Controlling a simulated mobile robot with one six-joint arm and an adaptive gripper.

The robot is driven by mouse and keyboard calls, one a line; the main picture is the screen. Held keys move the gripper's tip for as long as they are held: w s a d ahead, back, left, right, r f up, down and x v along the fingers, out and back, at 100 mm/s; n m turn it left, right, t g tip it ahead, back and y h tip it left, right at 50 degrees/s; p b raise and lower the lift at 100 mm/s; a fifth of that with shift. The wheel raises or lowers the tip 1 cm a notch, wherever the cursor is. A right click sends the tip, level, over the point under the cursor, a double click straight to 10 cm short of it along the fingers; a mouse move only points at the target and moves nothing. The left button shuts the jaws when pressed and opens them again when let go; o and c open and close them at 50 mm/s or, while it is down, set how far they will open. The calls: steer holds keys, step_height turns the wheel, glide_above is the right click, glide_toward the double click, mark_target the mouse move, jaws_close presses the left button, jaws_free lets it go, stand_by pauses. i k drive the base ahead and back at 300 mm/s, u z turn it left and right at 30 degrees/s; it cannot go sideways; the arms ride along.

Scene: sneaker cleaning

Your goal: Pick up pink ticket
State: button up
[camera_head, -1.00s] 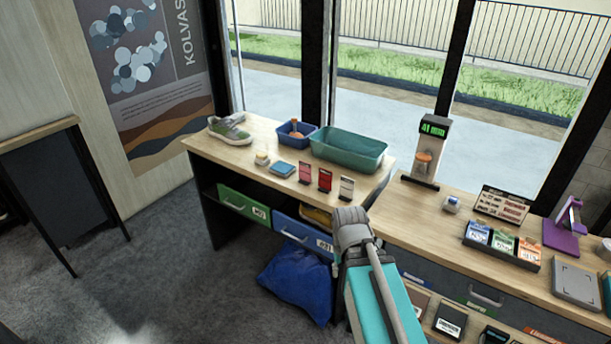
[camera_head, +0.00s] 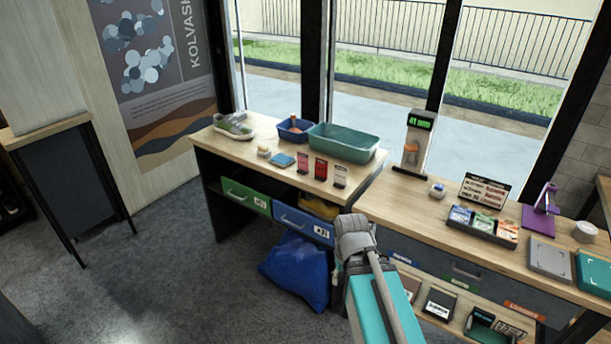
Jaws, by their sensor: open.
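My arm rises from the bottom of the view, with a teal link and a grey rounded joint in front of the tables, right of and nearer than the tickets. My gripper's fingers do not show. Nothing visible of my arm touches the tickets.
Behind the tickets are a teal bin (camera_head: 345,146), a blue tray (camera_head: 296,131) and a sneaker (camera_head: 233,126). A blue bag (camera_head: 298,268) sits on the floor below. Floor at left is clear.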

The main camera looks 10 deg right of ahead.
mark_target(303, 158)
steer(key=k, duration=0.85)
steer(key=z, duration=0.5)
steer(key=i, duration=2.15)
steer(key=u, duration=0.45)
